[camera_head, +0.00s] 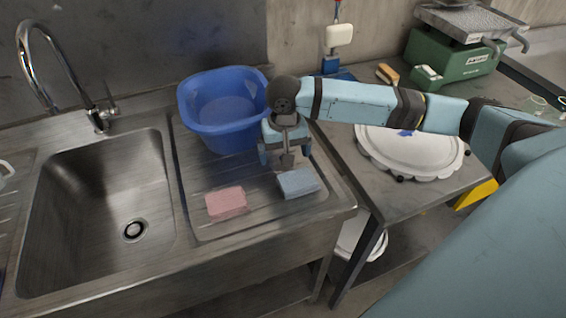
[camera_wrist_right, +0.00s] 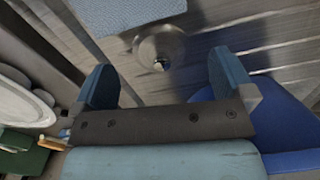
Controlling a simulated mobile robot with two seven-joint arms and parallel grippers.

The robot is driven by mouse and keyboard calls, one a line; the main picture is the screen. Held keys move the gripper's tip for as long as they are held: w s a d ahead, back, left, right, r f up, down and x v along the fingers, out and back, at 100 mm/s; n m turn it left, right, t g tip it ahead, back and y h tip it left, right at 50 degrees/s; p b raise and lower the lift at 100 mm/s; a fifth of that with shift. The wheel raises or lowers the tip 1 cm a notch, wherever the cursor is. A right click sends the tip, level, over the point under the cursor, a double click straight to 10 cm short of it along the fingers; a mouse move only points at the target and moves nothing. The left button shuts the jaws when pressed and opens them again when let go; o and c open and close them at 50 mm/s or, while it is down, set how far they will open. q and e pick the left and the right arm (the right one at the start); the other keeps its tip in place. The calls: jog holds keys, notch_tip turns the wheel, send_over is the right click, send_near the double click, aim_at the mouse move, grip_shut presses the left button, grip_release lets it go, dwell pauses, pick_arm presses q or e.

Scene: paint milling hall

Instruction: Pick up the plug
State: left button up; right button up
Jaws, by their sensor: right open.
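The plug (camera_wrist_right: 159,47) is a round metal disc with a small knob at its centre in the right wrist view. It lies on the ribbed steel drainboard (camera_head: 215,170), close to the blue-grey sponge (camera_head: 298,183). My right gripper (camera_head: 285,152) is open and points down over the drainboard. In its wrist view, the plug shows beyond the gap between the two blue fingers (camera_wrist_right: 165,75), and nothing is held. In the head view the gripper largely hides the plug. My left gripper is not in view.
A blue tub (camera_head: 222,138) stands just left of my right gripper. A pink sponge (camera_head: 226,202) lies on the drainboard's front part. The empty sink basin (camera_head: 90,220) is at left, with a curved tap behind. A white plate (camera_head: 410,150) and green scale (camera_head: 450,62) occupy the right table.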

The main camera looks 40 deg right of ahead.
aim_at(275, 164)
notch_tip(275, 164, down, 3)
jog(key=shift+r, duration=0.1)
jog(key=shift+c, duration=0.5)
jog(key=c, duration=1)
jog(key=shift+r, duration=0.1)
